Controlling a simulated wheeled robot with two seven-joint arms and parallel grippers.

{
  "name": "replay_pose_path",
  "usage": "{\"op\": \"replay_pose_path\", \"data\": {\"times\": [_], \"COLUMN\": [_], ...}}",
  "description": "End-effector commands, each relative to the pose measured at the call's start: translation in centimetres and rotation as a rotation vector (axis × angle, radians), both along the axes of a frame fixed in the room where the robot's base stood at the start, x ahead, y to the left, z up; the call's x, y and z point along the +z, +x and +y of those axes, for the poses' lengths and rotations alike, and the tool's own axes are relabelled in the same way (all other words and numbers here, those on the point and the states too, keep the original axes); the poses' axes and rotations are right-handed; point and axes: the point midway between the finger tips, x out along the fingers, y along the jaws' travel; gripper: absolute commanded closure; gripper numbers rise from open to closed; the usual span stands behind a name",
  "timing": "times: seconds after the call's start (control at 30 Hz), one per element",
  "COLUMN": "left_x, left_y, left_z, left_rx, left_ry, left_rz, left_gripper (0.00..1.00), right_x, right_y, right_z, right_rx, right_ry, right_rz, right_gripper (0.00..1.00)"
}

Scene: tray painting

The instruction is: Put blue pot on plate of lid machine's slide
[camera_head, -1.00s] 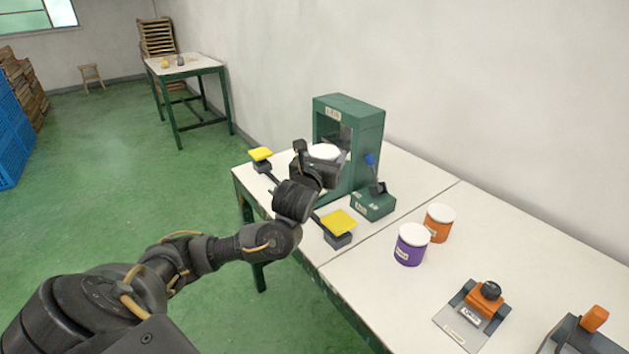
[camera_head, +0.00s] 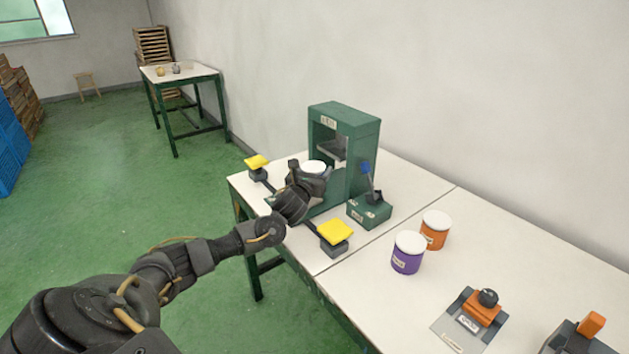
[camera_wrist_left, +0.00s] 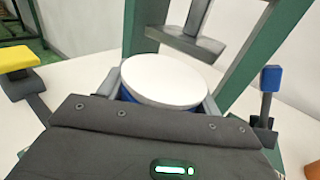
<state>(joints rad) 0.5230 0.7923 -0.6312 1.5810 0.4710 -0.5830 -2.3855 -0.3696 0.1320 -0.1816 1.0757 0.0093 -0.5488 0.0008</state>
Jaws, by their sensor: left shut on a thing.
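The blue pot with a white lid (camera_wrist_left: 165,80) is between the fingers of my left gripper (camera_head: 312,172); in the left wrist view only a strip of its blue side shows under the lid. My left gripper is shut on it, at the front of the green lid machine (camera_head: 372,130). In the head view the pot's white lid (camera_head: 314,166) shows above the gripper. The slide's plate is hidden behind the pot and gripper, so I cannot tell whether the pot touches it. My right gripper is not in view.
Yellow pads (camera_head: 336,231) and (camera_head: 257,161) stand on either side of the machine's front. A green box with a blue-knobbed lever (camera_head: 368,212) is at its right. A purple pot (camera_head: 407,258) and an orange pot (camera_head: 434,236) stand further right, near an orange-grey device (camera_head: 480,308).

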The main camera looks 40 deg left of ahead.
Motion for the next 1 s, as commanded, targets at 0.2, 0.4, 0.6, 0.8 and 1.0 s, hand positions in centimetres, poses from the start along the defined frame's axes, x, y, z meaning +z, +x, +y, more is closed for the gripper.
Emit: {"op": "replay_pose_path", "data": {"times": [0.2,0.4,0.6,0.8,1.0], "left_x": [-1.5,-3.6,-3.5,-3.9,-3.9], "left_y": [0.4,0.3,0.3,0.3,0.3], "left_z": [0.3,0.4,0.4,0.3,0.3], "left_rx": [0.0,0.001,0.001,0.001,0.001], "left_ry": [-0.002,0.0,0.0,0.001,0.0], "left_rz": [0.0,-0.002,-0.002,0.0,0.0], "left_gripper": [0.7,0.7,0.7,0.29,0.14], "right_x": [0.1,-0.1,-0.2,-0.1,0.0], "right_y": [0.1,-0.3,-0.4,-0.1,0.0], "right_z": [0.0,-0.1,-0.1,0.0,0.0], "right_rx": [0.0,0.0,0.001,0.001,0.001], "right_ry": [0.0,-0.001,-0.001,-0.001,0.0], "right_rz": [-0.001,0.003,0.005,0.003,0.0], "right_gripper": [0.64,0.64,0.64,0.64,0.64]}}
